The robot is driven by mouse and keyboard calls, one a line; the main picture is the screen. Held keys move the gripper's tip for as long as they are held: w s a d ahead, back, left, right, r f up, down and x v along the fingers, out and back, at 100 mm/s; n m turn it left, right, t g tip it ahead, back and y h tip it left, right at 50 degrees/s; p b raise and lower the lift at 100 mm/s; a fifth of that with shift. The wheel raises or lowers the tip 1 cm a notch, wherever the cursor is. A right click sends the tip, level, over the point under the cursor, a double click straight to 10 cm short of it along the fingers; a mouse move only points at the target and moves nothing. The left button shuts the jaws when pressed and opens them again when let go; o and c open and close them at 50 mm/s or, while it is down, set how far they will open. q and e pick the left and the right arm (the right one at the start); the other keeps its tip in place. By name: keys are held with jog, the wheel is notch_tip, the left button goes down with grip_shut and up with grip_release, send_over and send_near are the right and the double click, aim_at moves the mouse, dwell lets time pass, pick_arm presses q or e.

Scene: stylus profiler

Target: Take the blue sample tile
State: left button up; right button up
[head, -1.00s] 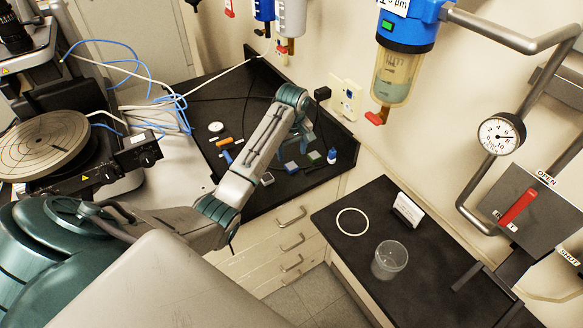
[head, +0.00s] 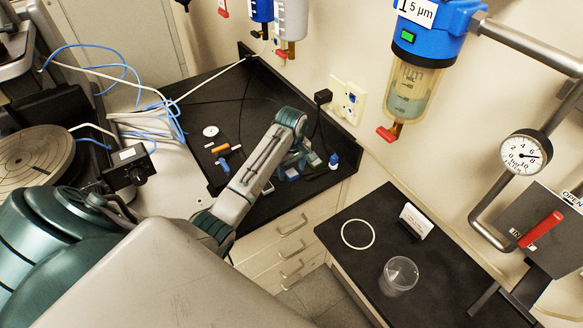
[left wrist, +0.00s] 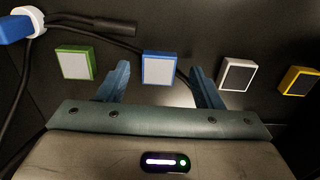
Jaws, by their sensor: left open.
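The blue sample tile (left wrist: 159,68), blue-edged with a pale grey face, lies on the black bench top. My left gripper (left wrist: 160,74) is open and empty, with one finger on each side of the blue tile in the left wrist view. Whether the fingers reach down to the tile's height I cannot tell. In the head view the left gripper (head: 297,160) hangs over the row of tiles, and the blue tile (head: 291,174) shows just below it. My right gripper is not in view.
A green-edged tile (left wrist: 75,64) lies left of the blue one, a white-edged tile (left wrist: 237,75) and a yellow tile (left wrist: 298,81) right. Black cables run behind. A small blue-and-white bottle (head: 333,161) stands near the wall. A clear beaker (head: 398,276) stands on the nearer bench.

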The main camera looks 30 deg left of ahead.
pick_arm(q)
jog(key=shift+w+a+f, duration=0.2)
jog(key=shift+f, duration=0.2)
jog(key=shift+w+a+f, duration=0.15)
jog(key=shift+f, duration=0.25)
jog(key=shift+s+d+r, duration=0.2)
jog(key=shift+d+r, duration=0.05)
jog(key=shift+d, duration=0.05)
jog(key=shift+c, duration=0.2)
jog(key=shift+s+d+r, duration=0.1)
jog(key=shift+r, duration=0.05)
jog(key=c, duration=1)
